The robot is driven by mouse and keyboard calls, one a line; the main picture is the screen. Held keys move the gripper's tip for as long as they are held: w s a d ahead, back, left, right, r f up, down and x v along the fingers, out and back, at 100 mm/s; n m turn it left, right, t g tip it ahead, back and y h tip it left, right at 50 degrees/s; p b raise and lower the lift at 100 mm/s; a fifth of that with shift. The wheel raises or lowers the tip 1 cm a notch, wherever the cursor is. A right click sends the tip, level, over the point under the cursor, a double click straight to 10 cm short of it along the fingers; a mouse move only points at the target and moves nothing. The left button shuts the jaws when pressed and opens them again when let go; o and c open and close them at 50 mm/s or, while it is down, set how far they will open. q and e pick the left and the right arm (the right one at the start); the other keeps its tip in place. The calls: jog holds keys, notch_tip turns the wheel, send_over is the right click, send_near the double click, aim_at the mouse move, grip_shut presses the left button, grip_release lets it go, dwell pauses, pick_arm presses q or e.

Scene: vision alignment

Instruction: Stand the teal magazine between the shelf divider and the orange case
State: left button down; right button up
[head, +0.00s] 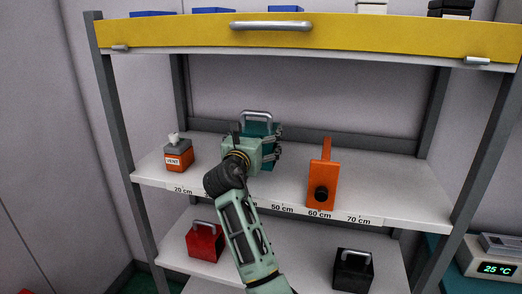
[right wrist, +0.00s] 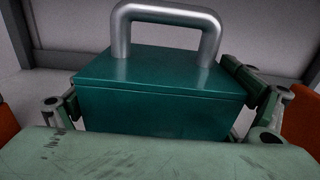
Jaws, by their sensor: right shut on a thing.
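The teal magazine (head: 259,128) is a box with a silver handle on top. It is upright at the middle shelf, left of centre in the head view. My right gripper (head: 257,138) is shut on it, one finger on each side; the right wrist view shows the magazine (right wrist: 160,95) between the fingers. Whether its base touches the shelf is hidden. The orange case (head: 322,183), with a black round knob on its front and an upright orange handle, stands on the same shelf to the right, apart from the magazine. I cannot make out a shelf divider. My left gripper is not in view.
An orange and grey bottle (head: 178,156) stands left on the middle shelf (head: 400,190), which has a centimetre scale along its front edge. A yellow front panel (head: 350,37) hangs above. Red (head: 205,242) and black (head: 353,270) boxes stand on the lower shelf. Shelf right of the orange case is clear.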

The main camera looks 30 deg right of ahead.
jog(key=f, duration=0.3)
jog(key=shift+w+d+f, duration=0.2)
jog(key=shift+w+d, duration=0.05)
jog(key=shift+d, duration=0.1)
jog(key=shift+s+f+p, duration=0.1)
jog(key=shift+f+p, duration=0.2)
jog(key=shift+f, duration=0.3)
jog(key=o, duration=1.1)
jog(key=shift+f, duration=0.15)
jog(key=shift+o, duration=0.6)
jog(key=shift+a, duration=0.1)
jog(key=shift+s+a, duration=0.1)
jog(key=shift+a, duration=0.1)
jog(key=b+v, duration=0.3)
jog(key=v, duration=0.7)
jog(key=shift+s+a, duration=0.2)
jog(key=shift+s, duration=0.05)
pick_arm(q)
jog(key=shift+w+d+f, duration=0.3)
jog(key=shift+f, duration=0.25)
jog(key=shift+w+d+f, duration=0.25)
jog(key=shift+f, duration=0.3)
pick_arm(e)
jog(key=shift+s+a, duration=0.3)
jog(key=shift+s, duration=0.05)
